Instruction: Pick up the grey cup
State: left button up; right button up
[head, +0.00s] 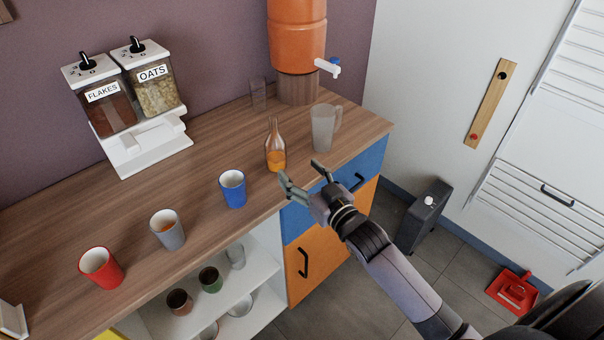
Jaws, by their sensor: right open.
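The grey cup (167,230) stands upright on the wooden counter, between a red cup (101,268) on its left and a blue cup (233,188) on its right. My right gripper (304,178) is open and empty, over the counter's front edge by the blue drawer. It is well to the right of the grey cup, beyond the blue cup, and touches no cup. My left gripper is not in view.
A glass bottle (275,147) with orange liquid and a clear pitcher (323,128) stand near my right gripper. A cereal dispenser (130,108) and an orange water dispenser (297,36) stand at the back. The counter between the grey cup and the cereal dispenser is clear.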

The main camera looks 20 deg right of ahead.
aim_at(165, 224)
jog(key=k+j+u, duration=0.15)
jog(key=j, duration=0.35)
jog(key=k+j+u, duration=0.2)
jog(key=j, duration=0.3)
jog(key=j+u, duration=0.15)
jog(key=j, duration=0.35)
